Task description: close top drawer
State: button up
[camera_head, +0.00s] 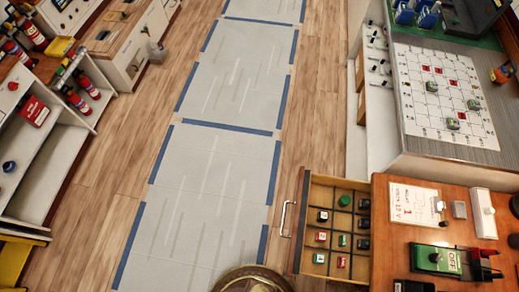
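The top drawer (304,222) is pulled open to the left from under a wooden desktop (390,260) at the lower right. Its metal handle (285,218) stands on its left front face. The drawer is divided into compartments that hold several small red, green and black blocks (320,237). The right part of the drawer passes under the desktop and is hidden. Any lower drawer is hidden too. My gripper is not in view.
A pale path with blue edge strips (215,190) runs along the wooden floor left of the drawer. A paper (412,203) and a green device (435,259) lie on the desktop. A grid-board counter (440,95) stands behind. White shelves (45,165) line the left.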

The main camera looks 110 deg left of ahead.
aim_at(314, 193)
jog(key=k+u, duration=0.1)
jog(key=u, duration=2.75)
jog(key=i+j+z, duration=0.1)
jog(key=i+j, duration=0.25)
jog(key=j, duration=0.1)
